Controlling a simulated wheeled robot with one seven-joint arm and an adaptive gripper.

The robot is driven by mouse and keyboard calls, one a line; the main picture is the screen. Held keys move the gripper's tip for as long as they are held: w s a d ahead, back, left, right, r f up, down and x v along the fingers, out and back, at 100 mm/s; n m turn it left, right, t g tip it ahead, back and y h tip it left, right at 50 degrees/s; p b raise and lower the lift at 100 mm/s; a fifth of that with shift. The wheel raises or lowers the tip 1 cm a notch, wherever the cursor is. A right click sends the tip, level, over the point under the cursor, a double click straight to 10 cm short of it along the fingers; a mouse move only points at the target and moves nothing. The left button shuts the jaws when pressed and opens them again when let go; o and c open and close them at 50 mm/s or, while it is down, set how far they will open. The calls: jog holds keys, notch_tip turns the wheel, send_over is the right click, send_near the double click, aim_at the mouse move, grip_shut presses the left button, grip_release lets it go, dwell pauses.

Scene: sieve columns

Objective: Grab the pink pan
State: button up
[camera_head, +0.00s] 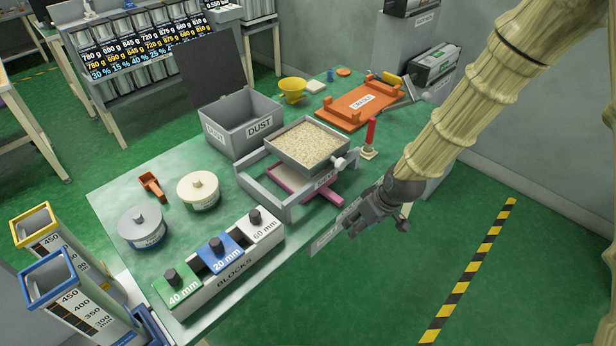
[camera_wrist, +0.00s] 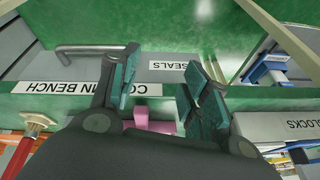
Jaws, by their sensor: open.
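The pink pan (camera_head: 325,193) sits low in a grey frame (camera_head: 267,195), under a square grey sieve (camera_head: 327,163) full of pale grains. Most of the pan is hidden by the sieve and frame; a pink end sticks out at the front right. In the wrist view a pink part (camera_wrist: 150,123) shows low between the finger bases. My gripper (camera_head: 374,218) is open and empty, to the right of the frame, just off the bench's front edge. In the wrist view its fingers (camera_wrist: 160,80) are spread, with bench drawer fronts behind them.
The green bench (camera_head: 120,190) carries a dust box (camera_head: 232,127), a block rack (camera_head: 235,275), round tins and an orange cradle (camera_head: 350,105). A red-handled tool (camera_head: 370,133) stands right of the sieve. The floor in front is clear.

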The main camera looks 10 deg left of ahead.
jog(key=n, duration=0.2)
send_near(339, 200)
jog(key=r, duration=0.1)
jog(key=shift+t, duration=0.3)
jog(key=shift+s+p+x, duration=0.15)
jog(key=shift+p+x, duration=0.65)
jog(key=shift+x, duration=1.7)
jog(key=shift+s+p+x, duration=0.15)
jog(key=shift+p+x, duration=0.65)
jog(key=shift+x, duration=1.7)
jog(key=shift+d+f, duration=0.1)
jog(key=shift+d, duration=0.05)
grip_shut()
